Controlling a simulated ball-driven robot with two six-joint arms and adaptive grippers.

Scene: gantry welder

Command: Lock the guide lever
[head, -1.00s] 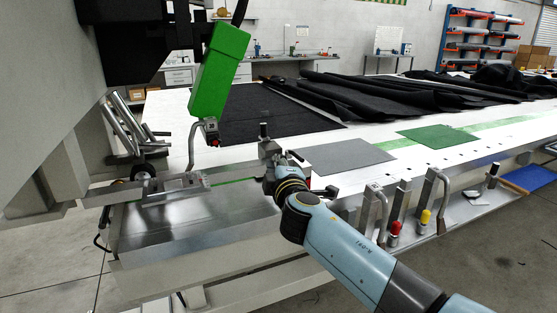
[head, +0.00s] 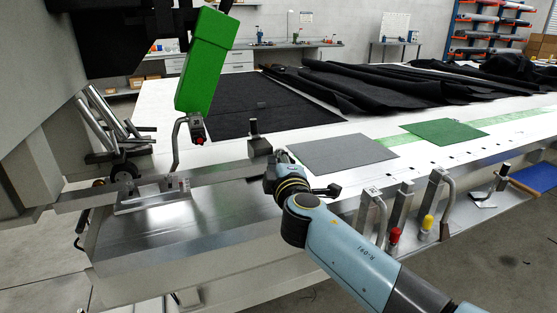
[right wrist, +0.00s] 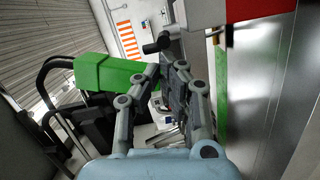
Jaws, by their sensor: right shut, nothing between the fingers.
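A small upright lever with a dark knob (head: 253,127) stands on a grey block (head: 260,147) at the end of the long metal guide bar (head: 225,172); it looks like the guide lever. In the right wrist view a dark round-ended handle (right wrist: 157,44) stands out just beyond the fingertips, probably the same lever. My right gripper (head: 274,163) is beside the block, on its near right side; its fingers are small and partly hidden in the head view. In the right wrist view the right gripper (right wrist: 172,72) is shut and empty, apart from the handle. My left gripper is not in view.
The green welder head (head: 205,62) hangs behind the bar, left of the lever. A grey sheet (head: 343,153) lies flat right of my gripper. Black fabric covers the back.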

